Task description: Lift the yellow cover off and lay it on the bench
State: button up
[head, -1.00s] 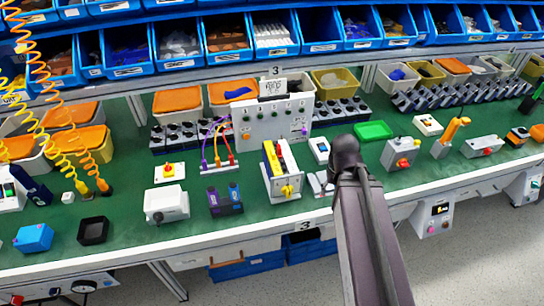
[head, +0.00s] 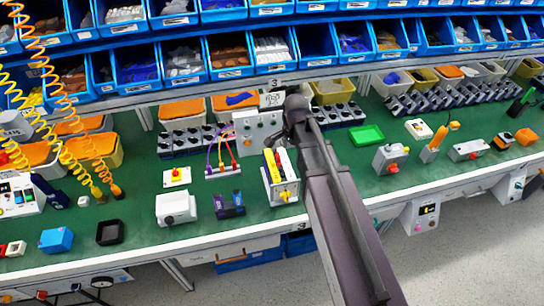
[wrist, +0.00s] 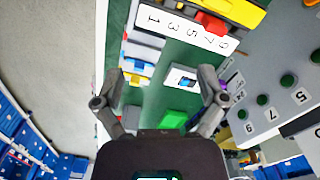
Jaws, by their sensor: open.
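The yellow part that seems to be the cover (head: 284,162) stands upright in a white-framed unit on the green bench (head: 140,211), mid-picture. A yellow knob (head: 285,196) sits at the unit's front. In the wrist view a yellow bar (wrist: 240,12) with a red piece shows at the top edge, beside a white numbered strip; I take it to be the same unit. My gripper (wrist: 166,75) is open and empty above the bench, apart from the yellow bar.
A grey panel box with green buttons (head: 250,130) stands just behind the unit. A purple-and-black device (head: 228,204) and a white box (head: 176,208) stand to its left. A green tray (head: 367,135) lies to the right. Bare bench shows around the black tray (head: 110,232).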

aim_at(272, 160)
jog(key=w+a+r+m+p, duration=0.3)
jog(key=a+r+m, duration=0.1)
jog(key=a+r, duration=0.1)
jog(key=shift+w+a+p, duration=0.15)
jog(key=shift+a+p, duration=0.15)
jog(key=shift+a, duration=0.45)
jog(key=shift+f, duration=0.1)
notch_tip(272, 160, down, 9)
jog(key=b, duration=0.8)
jog(key=shift+r+b, duration=0.2)
jog(key=shift+b, duration=0.15)
jog(key=shift+a+f+b, duration=0.1)
jog(key=shift+f+b, duration=2.5)
jog(key=c, duration=1.1)
